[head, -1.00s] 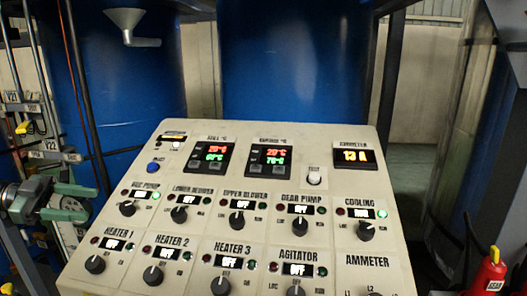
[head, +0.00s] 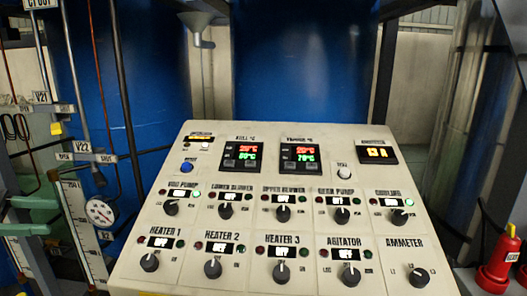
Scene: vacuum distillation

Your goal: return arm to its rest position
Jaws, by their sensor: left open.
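My left gripper (head: 57,216) shows at the left edge of the head view, left of the control panel. Its two green fingers are apart, one above the other, with nothing seen between them. The rest of that arm is cut off by the picture edge. The gripper is clear of the panel. My right gripper is not in view.
The cream control panel (head: 275,228) with knobs and lit displays fills the middle. A round gauge (head: 100,212), pipes and tagged valves stand at the left. A large blue tank (head: 295,70) is behind. A red object (head: 500,262) stands at lower right.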

